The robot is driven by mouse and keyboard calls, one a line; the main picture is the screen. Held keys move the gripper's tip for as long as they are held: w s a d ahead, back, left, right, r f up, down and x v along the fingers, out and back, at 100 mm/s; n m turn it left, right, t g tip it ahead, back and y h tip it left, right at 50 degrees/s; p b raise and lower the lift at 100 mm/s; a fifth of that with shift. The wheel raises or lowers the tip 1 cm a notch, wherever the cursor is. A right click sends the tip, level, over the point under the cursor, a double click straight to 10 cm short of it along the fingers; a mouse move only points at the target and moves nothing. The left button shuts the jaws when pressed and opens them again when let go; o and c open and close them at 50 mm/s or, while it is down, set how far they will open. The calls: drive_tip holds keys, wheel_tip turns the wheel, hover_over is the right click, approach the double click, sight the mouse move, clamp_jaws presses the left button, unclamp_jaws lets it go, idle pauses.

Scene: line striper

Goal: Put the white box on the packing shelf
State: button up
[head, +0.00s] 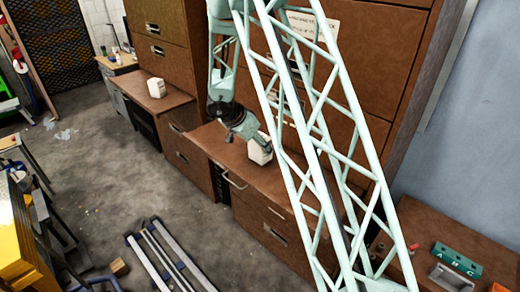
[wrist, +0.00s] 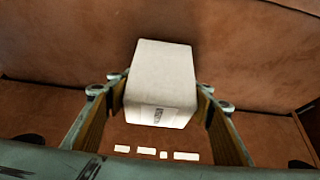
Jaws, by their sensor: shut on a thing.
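A white box (head: 259,149) is at the end of my arm, over the brown counter in the middle of the head view. My gripper (head: 247,133) is shut on it. In the wrist view the box (wrist: 160,75) sits between the two fingers, with a small printed label on its near face. I cannot tell whether its underside touches the counter. A second white box (head: 156,88) stands on another brown counter (head: 178,99) further left. I cannot tell which surface is the packing shelf.
Tall brown cabinets (head: 350,150) rise behind the counter. White marks (wrist: 163,155) show on the brown surface below the gripper. A green lettered block (head: 457,259) and a grey tray (head: 450,278) lie at lower right. Grey rails (head: 165,255) lie on the floor.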

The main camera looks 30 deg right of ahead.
drive_tip(key=shift+d+f, duration=0.1)
drive_tip(key=shift+f, duration=0.25)
drive_tip(key=shift+f, duration=0.15)
drive_tip(key=o, duration=0.9)
drive_tip(key=shift+v, duration=0.75)
drive_tip(key=p+v, duration=0.1)
drive_tip(key=v, duration=0.9)
drive_tip(key=shift+s+r, duration=0.15)
drive_tip(key=shift+r, duration=0.2)
